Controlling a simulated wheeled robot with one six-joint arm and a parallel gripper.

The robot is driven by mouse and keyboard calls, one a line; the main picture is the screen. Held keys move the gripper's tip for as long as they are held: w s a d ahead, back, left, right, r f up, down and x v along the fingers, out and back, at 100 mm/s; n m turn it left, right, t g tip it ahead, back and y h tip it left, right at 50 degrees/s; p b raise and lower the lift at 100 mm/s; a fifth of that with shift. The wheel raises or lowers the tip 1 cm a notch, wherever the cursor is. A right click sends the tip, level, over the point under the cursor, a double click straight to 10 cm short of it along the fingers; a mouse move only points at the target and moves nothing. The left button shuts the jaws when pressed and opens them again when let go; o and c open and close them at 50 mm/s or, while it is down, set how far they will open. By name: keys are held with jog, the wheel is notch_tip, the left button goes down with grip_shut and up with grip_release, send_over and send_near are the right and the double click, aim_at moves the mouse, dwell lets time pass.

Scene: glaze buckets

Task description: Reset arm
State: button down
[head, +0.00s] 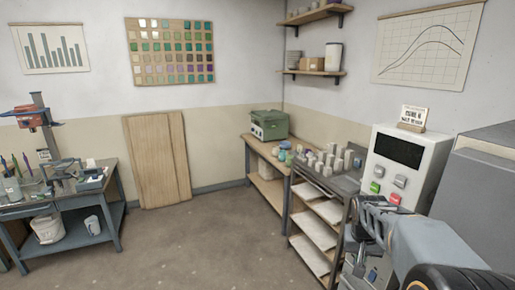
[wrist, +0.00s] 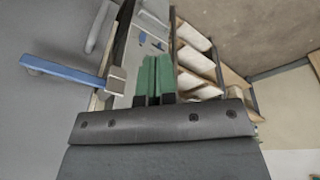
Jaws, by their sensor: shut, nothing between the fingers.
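My arm reaches in from the lower right of the head view, in front of the white control box (head: 405,165). The end of the arm is beside the box's green and red buttons, and I cannot make out the fingertips there. In the wrist view my gripper (wrist: 154,60) shows its two green fingers side by side, shut with nothing between them. The fingers point over a grey surface and a shelf rack (wrist: 198,62) with pale boards. No held object shows.
The shelf rack (head: 313,238) with a grey top and several small cups stands left of my arm. A wooden table (head: 265,182) carries a green box (head: 269,125). A blue workbench (head: 75,213) is at the far left. The middle floor (head: 185,245) is clear.

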jog(key=s+a+r+n+t+y, duration=0.1)
jog(key=s+a+r+n+t, duration=0.1)
jog(key=s+a, duration=0.9)
jog(key=s+n, duration=0.1)
jog(key=s, duration=0.3)
jog(key=shift+a+r+n+t+y, duration=0.2)
jog(key=shift+a+n+t+y, duration=0.1)
jog(key=shift+s, duration=0.1)
